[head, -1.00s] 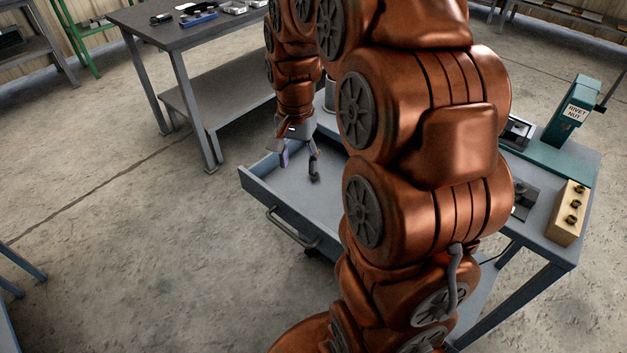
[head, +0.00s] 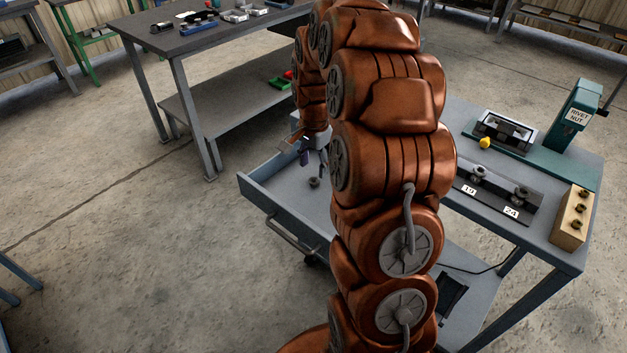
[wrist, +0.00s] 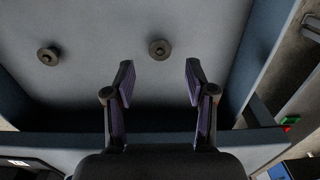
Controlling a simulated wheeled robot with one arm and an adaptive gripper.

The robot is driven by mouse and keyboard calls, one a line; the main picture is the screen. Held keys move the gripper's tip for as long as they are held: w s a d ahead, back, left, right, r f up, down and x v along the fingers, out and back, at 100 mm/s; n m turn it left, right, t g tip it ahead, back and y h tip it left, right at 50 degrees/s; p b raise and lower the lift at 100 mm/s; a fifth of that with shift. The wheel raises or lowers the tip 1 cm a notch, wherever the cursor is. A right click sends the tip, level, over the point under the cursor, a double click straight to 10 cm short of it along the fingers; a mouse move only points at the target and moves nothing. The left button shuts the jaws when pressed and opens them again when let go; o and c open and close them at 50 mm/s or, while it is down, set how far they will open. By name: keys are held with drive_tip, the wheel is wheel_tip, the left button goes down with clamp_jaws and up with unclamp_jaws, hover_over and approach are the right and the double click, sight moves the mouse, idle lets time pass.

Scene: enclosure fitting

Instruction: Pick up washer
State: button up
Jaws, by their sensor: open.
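Two dark round washers lie on the floor of the open grey drawer (head: 262,198). In the wrist view one washer (wrist: 159,49) lies just beyond the gap between my fingertips, and the other washer (wrist: 47,56) lies off to the left. In the head view one washer (head: 314,182) shows in the drawer below my gripper (head: 306,153); the second cannot be made out there. My gripper is open and empty, with its fingers (wrist: 159,78) apart and no washer between them. My arm hides part of the drawer in the head view.
The drawer walls surround the washers, with a near wall (wrist: 60,145) close under my gripper. On the bench to the right stand a green rivet nut tool (head: 572,118), a numbered black block (head: 497,196), a yellow piece (head: 485,142) and a wooden block (head: 572,217).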

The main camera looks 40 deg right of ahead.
sight(314, 180)
drive_tip(key=shift+f+p, duration=0.35)
drive_tip(key=shift+f, duration=1.65)
drive_tip(key=shift+f+b, duration=0.25)
drive_tip(key=shift+b, duration=0.05)
drive_tip(key=c, duration=0.8)
